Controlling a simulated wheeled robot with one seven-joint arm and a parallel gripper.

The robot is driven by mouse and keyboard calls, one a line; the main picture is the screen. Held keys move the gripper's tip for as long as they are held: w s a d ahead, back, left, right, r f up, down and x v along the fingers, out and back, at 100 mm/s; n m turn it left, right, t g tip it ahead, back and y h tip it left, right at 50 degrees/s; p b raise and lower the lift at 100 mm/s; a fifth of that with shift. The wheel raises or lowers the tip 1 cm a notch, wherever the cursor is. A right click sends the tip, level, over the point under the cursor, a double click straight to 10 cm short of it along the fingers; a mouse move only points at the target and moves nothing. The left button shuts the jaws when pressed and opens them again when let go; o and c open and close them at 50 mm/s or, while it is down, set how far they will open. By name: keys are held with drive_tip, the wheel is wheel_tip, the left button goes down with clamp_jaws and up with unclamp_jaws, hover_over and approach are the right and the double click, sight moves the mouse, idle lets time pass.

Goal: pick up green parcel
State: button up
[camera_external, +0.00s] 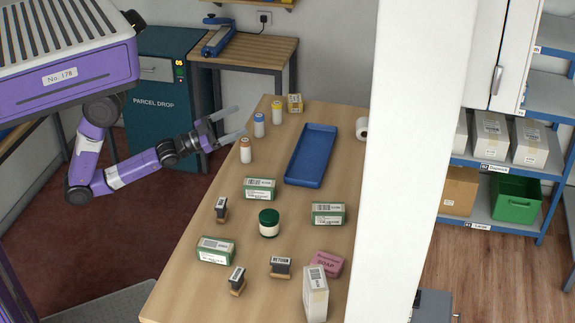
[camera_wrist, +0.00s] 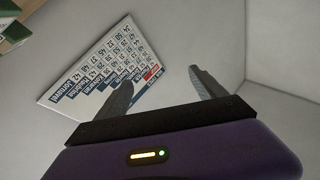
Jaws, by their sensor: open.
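Three green-and-white parcels with labels lie on the wooden counter (camera_external: 185,295): one green parcel (camera_external: 259,188) near the middle, one (camera_external: 328,214) at the right, and one (camera_external: 216,250) at the front left. My gripper (camera_external: 241,121) is open and empty beside the counter's far left edge, above and behind the parcels. In the wrist view my gripper's two fingers (camera_wrist: 162,76) stand apart with nothing between them. No parcel can be made out for sure in the wrist view.
A blue tray (camera_external: 291,178), several small bottles (camera_external: 246,151), a green-lidded jar (camera_external: 269,224), stamps (camera_external: 280,268), pink soap (camera_external: 328,263) and a white box (camera_external: 315,295) stand on the counter. A white pillar (camera_external: 415,130) borders its right side. The wrist view faces a calendar (camera_wrist: 85,85).

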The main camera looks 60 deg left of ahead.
drive_tip(key=w+a+r+n+y+p, duration=0.1)
drive_tip(key=w+a+r+n+y, duration=0.1)
drive_tip(key=w+r+n+y, duration=0.55)
drive_tip(key=w+a+r+n+y+p, duration=0.15)
drive_tip(key=w+r+n+y, duration=0.35)
drive_tip(key=w+r+n, duration=0.5)
drive_tip(key=n+g+h, duration=0.7)
drive_tip(key=n+g, duration=1)
drive_tip(key=g, duration=0.4)
hover_over(259, 183)
drive_tip(key=w, duration=0.1)
wheel_tip(259, 183, down, 26)
drive_tip(key=shift+w+f, duration=0.15)
drive_tip(key=shift+s, duration=0.2)
wheel_tip(259, 183, down, 2)
drive_tip(key=shift+f+n, duration=0.1)
drive_tip(key=shift+n, duration=0.15)
drive_tip(key=shift+s+f+p, duration=0.2)
drive_tip(key=shift+f+p, duration=0.1)
drive_tip(key=shift+f, duration=1.15)
drive_tip(key=shift+s+f+p, duration=0.2)
drive_tip(key=shift+f+p, duration=0.05)
drive_tip(key=shift+f, duration=1.15)
